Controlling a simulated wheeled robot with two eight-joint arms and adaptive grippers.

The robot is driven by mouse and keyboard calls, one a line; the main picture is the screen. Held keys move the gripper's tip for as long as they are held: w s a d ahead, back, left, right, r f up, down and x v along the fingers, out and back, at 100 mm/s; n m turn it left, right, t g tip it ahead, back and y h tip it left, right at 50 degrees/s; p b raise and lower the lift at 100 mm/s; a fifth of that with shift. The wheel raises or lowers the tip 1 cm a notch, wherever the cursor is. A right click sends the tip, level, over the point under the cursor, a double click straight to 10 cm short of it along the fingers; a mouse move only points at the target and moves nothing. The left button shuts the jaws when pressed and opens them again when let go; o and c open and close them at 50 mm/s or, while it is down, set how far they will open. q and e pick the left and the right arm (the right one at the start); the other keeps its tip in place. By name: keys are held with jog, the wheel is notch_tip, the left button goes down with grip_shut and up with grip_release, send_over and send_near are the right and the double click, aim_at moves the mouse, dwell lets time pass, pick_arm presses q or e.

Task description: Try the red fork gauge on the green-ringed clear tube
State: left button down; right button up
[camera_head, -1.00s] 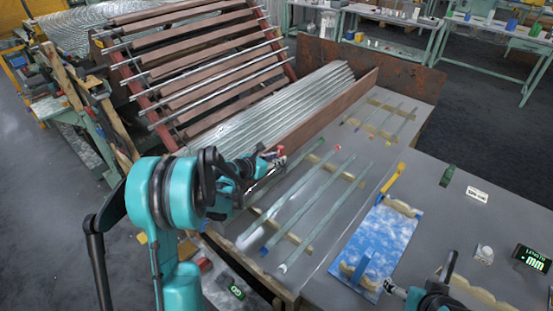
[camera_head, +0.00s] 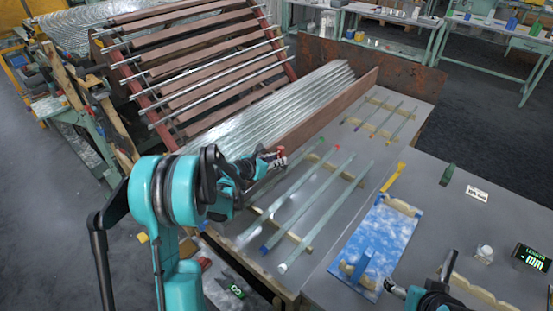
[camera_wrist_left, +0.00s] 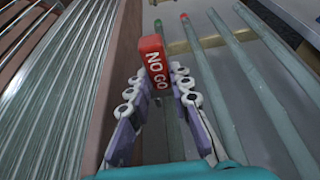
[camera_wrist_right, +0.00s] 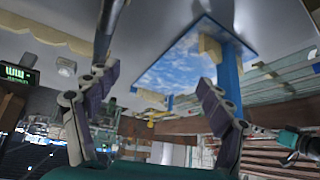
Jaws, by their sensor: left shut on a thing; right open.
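My left gripper (camera_head: 270,160) is shut on the red fork gauge (camera_wrist_left: 154,62), which is marked "NO GO". The gauge also shows in the head view (camera_head: 281,151), held at the left side of the tube row. The green-ringed clear tube (camera_head: 311,149) lies beside it; its green end (camera_wrist_left: 158,24) shows just beyond the gauge in the left wrist view. The gauge and fingers hide part of this tube. I cannot tell whether the fork touches it. My right gripper (camera_wrist_right: 158,85) is open and empty near the blue board.
Clear tubes with red (camera_head: 337,147) and other coloured ends lie on wooden strips to the right. A brown wall (camera_head: 335,105) borders the tubes' left side. The blue board (camera_head: 385,240), a yellow piece (camera_head: 393,176) and a length display (camera_head: 531,257) stand at right.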

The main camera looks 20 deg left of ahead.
pick_arm(q)
jog(key=shift+f, duration=0.4)
dwell(0.3)
dwell(0.9)
notch_tip(320, 180, up, 7)
jog(key=p, duration=0.4)
jog(key=shift+p, duration=0.35)
dwell(0.7)
